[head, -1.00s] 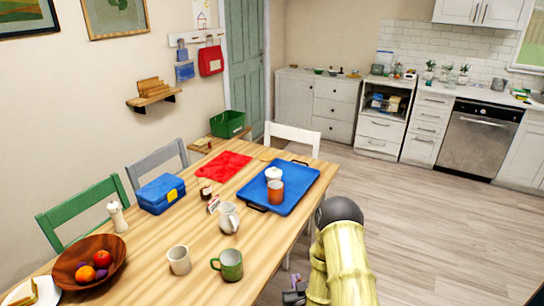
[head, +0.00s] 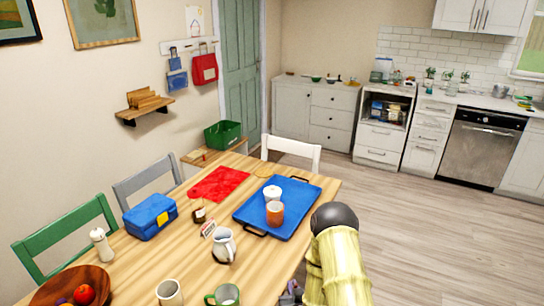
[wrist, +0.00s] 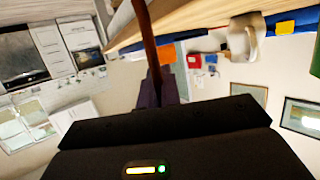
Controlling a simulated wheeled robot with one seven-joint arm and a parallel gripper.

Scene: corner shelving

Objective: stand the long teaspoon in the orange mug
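The orange mug (head: 275,213) stands upright on the blue tray (head: 296,222), just in front of a white lidded pot (head: 272,191). In the wrist view the orange mug (wrist: 168,54) shows in part behind a long dark brown rod. This rod, which looks like the long teaspoon (wrist: 147,38), runs from between the fingers of my gripper (wrist: 158,92) out to the top of the picture. My gripper appears shut on it. In the head view my gripper (head: 291,294) is low by the table's near right edge, short of the tray and mostly hidden by my arm.
On the wooden table (head: 190,255) stand a white jug (head: 224,245), a green mug (head: 224,295), a grey mug (head: 169,292), a blue lunch box (head: 150,216) and a fruit bowl (head: 75,285). Open floor (head: 420,235) lies to the right.

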